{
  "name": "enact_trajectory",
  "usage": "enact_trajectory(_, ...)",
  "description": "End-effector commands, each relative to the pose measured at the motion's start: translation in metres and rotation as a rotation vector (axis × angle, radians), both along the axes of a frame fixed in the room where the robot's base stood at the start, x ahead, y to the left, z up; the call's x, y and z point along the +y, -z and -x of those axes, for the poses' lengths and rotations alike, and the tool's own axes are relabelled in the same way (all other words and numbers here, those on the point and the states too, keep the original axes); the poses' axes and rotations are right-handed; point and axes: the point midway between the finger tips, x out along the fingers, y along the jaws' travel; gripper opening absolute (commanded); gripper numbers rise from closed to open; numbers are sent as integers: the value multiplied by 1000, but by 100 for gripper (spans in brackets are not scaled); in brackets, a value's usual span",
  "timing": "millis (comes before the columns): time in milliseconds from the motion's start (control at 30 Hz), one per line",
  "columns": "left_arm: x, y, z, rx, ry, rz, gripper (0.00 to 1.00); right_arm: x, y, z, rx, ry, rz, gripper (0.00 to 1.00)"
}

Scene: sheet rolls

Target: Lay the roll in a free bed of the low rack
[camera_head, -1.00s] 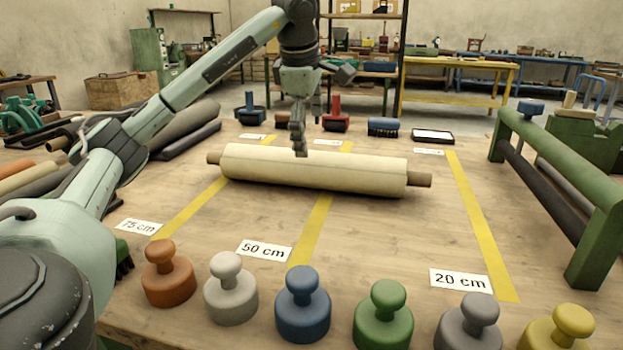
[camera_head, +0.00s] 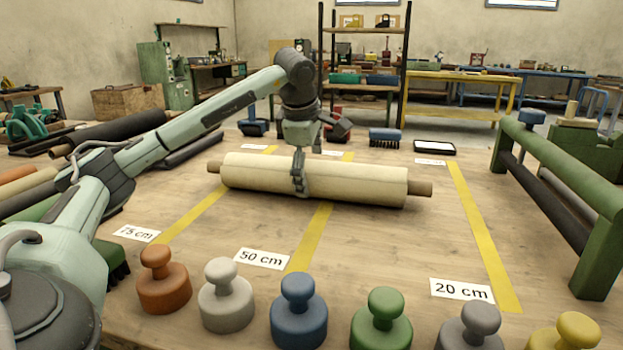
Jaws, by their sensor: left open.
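A cream roll (camera_head: 350,181) with brown core ends lies across the middle of the wooden table, over the yellow lines. My left gripper (camera_head: 299,188) is lowered onto it from above, left of its middle. Its fingers are open; a near finger shows in front of the roll, and the far side is hidden behind it. The roll appears to rest on the table. At the left, several dark and tan rolls (camera_head: 120,130) lie close together; green parts beside them are partly hidden by my arm, so I cannot tell which beds are free. My right gripper is out of view.
Several knobbed weights (camera_head: 298,312) line the front edge. A green frame (camera_head: 555,165) with a dark bar stands at the right. The table right of the roll is clear.

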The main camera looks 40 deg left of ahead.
Motion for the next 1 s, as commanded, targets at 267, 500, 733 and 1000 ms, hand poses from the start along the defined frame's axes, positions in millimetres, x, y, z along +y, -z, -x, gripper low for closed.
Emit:
enact_trajectory(267, 0, 0, 0, 0, 0, 0, 78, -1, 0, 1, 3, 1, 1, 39)
enact_trajectory(500, 0, 0, 0, 1, 0, 0, 48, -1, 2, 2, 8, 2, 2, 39)
enact_trajectory(733, 0, 0, 0, 1, 0, 0, 19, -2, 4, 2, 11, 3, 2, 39)
enact_trajectory(1000, 1, -7, -1, -14, -2, 0, 16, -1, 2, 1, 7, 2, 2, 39)
